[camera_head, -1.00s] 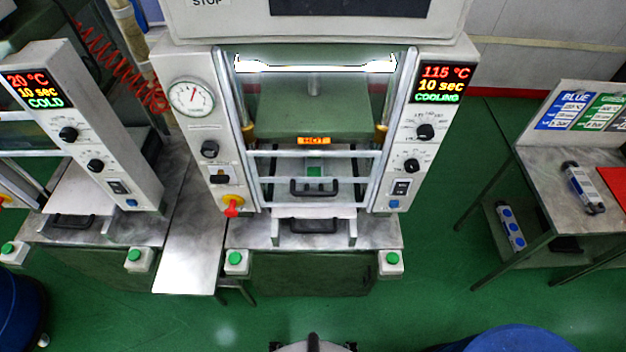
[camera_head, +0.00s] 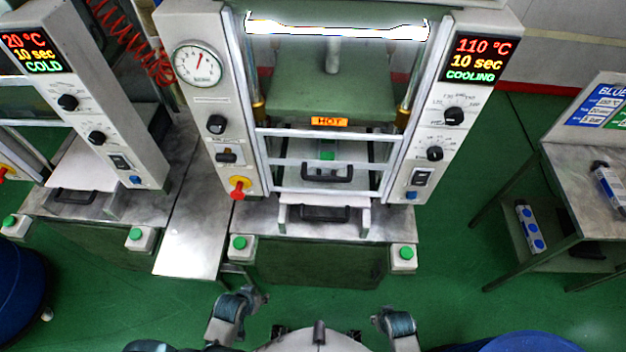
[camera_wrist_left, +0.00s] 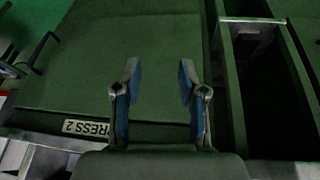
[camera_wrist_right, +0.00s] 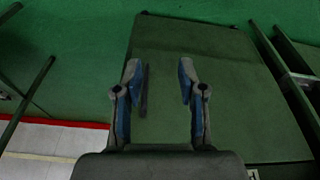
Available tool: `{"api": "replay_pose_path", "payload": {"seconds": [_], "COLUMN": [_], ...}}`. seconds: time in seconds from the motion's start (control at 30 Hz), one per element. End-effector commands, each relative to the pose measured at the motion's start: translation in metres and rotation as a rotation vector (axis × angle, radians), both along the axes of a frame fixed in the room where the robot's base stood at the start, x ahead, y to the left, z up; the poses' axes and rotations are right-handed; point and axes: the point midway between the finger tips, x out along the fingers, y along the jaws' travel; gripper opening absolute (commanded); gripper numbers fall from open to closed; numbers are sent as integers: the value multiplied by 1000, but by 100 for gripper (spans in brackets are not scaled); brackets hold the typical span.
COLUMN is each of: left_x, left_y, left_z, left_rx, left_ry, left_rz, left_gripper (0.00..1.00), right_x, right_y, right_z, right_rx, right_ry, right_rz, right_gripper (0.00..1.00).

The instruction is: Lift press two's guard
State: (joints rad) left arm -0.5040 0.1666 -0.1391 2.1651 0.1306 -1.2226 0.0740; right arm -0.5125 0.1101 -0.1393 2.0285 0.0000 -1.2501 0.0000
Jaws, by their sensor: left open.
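Press two (camera_head: 221,125) stands in the centre of the head view, its display reading 110 °C, 10 sec, COOLING. My right gripper (camera_wrist_right: 158,78) is open and empty before a green panel.
A HOT sign (camera_head: 329,121) shows inside the press. Green buttons (camera_head: 239,243) and (camera_head: 403,253) flank the press front. A red knob (camera_head: 239,188) sits left of the guard. Another press (camera_head: 100,120) stands left, a side table (camera_head: 590,170) right, and blue drums (camera_head: 18,285) at the front.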

Motion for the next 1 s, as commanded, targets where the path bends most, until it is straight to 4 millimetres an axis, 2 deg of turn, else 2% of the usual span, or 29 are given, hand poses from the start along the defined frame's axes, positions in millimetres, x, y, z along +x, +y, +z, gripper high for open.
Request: {"api": "replay_pose_path", "payload": {"seconds": [0.1, 0.17, 0.3, 0.37, 0.53, 0.7, 0.8, 0.9, 1.0], "left_x": [17, 29, 50, 57, 74, 89, 98, 103, 107], "left_y": [-13, -25, -52, -62, -83, -86, -80, -74, -71], "left_z": [42, 70, 125, 147, 208, 273, 303, 321, 329], "left_rx": [-100, -184, -412, -514, -823, -1186, -1366, -1474, -1523], "left_ry": [-97, -160, -279, -316, -383, -385, -363, -342, -333], "left_rz": [3, 5, 15, 23, 64, 155, 221, 268, 291], "left_gripper": [41, 41, 41, 41, 41, 41, 41, 41, 41], "right_x": [-1, -2, -8, -13, -34, -74, -98, -114, -122], "right_y": [0, 0, 0, -1, -3, -9, -12, -15, -16], "right_z": [-4, -14, -53, -73, -135, -202, -230, -245, -251], "right_rx": [0, 0, -2, -2, -5, -9, -10, -11, -12], "right_ry": [2, 7, 26, 34, 62, 95, 109, 116, 120], "right_rz": [0, 0, 3, 4, 9, 16, 20, 23, 24], "right_gripper": [40, 40, 40, 40, 40, 40, 40, 40, 40]}}
